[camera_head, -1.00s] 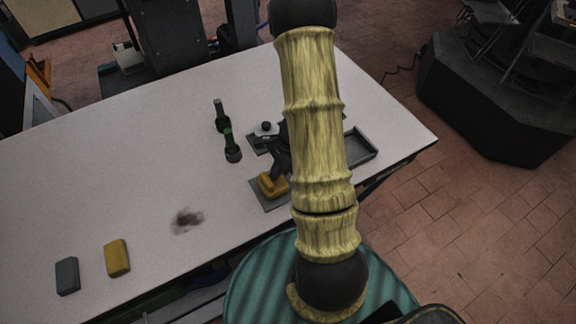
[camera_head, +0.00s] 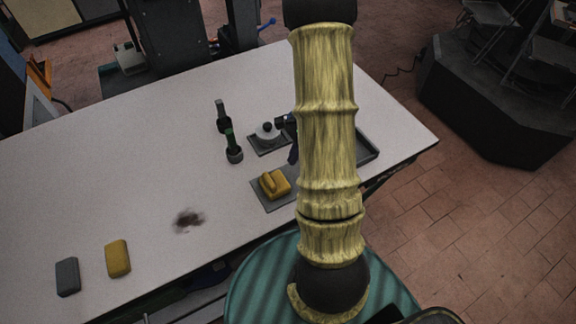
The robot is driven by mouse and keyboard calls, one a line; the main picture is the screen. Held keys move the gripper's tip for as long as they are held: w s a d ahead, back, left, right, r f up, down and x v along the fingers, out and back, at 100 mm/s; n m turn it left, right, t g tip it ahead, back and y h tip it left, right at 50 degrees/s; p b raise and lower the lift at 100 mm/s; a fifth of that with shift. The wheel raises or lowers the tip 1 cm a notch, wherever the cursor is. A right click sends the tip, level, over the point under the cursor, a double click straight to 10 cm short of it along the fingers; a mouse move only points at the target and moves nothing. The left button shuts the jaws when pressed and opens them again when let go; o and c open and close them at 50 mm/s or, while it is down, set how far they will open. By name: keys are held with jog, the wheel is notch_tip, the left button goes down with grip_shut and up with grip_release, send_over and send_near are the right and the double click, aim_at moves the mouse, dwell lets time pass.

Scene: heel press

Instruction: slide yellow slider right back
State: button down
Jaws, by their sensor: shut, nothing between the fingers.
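The yellow slider (camera_head: 274,184) sits on a flat grey plate (camera_head: 264,199) near the front right of the white table. My arm covers the right part of that plate. My gripper (camera_head: 293,154) shows only as a dark bit at the left edge of my arm, above and right of the slider. It is shut and empty, and appears apart from the slider. Most of the gripper is hidden behind my arm.
A round white part with a black knob (camera_head: 267,130) stands on a grey base behind the slider. A grey tray (camera_head: 368,146) is partly behind my arm. Yellow (camera_head: 117,259) and grey (camera_head: 67,277) blocks lie front left.

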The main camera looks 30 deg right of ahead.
jog(key=v, duration=0.5)
jog(key=shift+d+b, duration=0.15)
jog(key=shift+b, duration=0.2)
jog(key=s+a+r+n+t+h+b, duration=0.1)
jog(key=s+a+r+n+h, duration=0.1)
jog(key=a+n, duration=0.6)
jog(key=s+a+r+n+t+h, duration=0.1)
jog(key=s+a+r+n+h, duration=0.1)
jog(key=a+n, duration=0.7)
notch_tip(320, 180, up, 2)
jog(key=shift+s+r+n+b, duration=0.2)
jog(key=shift+s+n+b, duration=0.15)
jog(key=shift+s+n, duration=0.4)
jog(key=shift+a, duration=0.1)
